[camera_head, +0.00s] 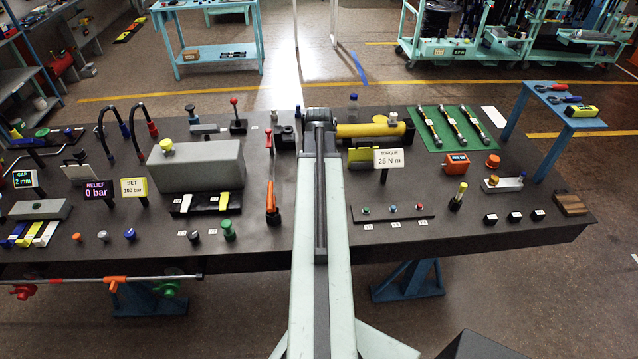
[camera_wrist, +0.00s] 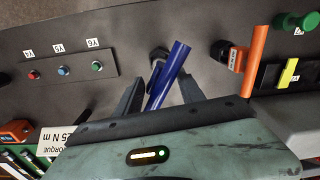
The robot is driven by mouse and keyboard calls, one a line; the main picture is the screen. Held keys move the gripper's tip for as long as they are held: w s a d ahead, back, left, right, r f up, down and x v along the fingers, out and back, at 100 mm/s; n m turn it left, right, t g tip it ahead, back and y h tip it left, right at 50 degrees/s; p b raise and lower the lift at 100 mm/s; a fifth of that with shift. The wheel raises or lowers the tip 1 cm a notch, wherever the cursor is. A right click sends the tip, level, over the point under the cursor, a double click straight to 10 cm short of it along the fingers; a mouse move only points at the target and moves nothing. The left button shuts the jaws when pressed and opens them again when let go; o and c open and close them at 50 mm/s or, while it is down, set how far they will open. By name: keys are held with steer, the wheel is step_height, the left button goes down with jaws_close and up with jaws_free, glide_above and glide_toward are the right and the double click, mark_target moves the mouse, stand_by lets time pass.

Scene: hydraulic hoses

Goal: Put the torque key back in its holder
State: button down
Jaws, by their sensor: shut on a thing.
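A blue rod-shaped tool (camera_wrist: 172,75), which I take to be the torque key, stands tilted between the fingers of my gripper (camera_wrist: 161,92) in the wrist view. My gripper is shut on it. A thinner dark blue part shows just left of the rod. A dark round piece (camera_wrist: 158,53) lies beside the tool at the bench surface; I cannot tell whether it is the holder or whether the tool touches it. In the head view my own arm hides the gripper and the tool. A "TORQUE 25 N m" sign (camera_head: 388,159) stands right of my arm.
An orange lever (camera_head: 271,195) stands left of my arm. A button strip (camera_head: 392,214) lies to the right. A yellow cylinder (camera_head: 370,129) lies near the arm's far end.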

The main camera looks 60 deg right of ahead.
steer(key=shift+f+b, duration=2.95)
steer(key=shift+f, duration=0.05)
steer(key=c, duration=0.6)
jaws_free()
steer(key=shift+c, duration=0.2)
step_height(320, 180, up, 8)
steer(key=p, duration=0.8)
steer(key=shift+a, duration=0.1)
steer(key=shift+f, duration=0.1)
steer(key=shift+w, duration=0.15)
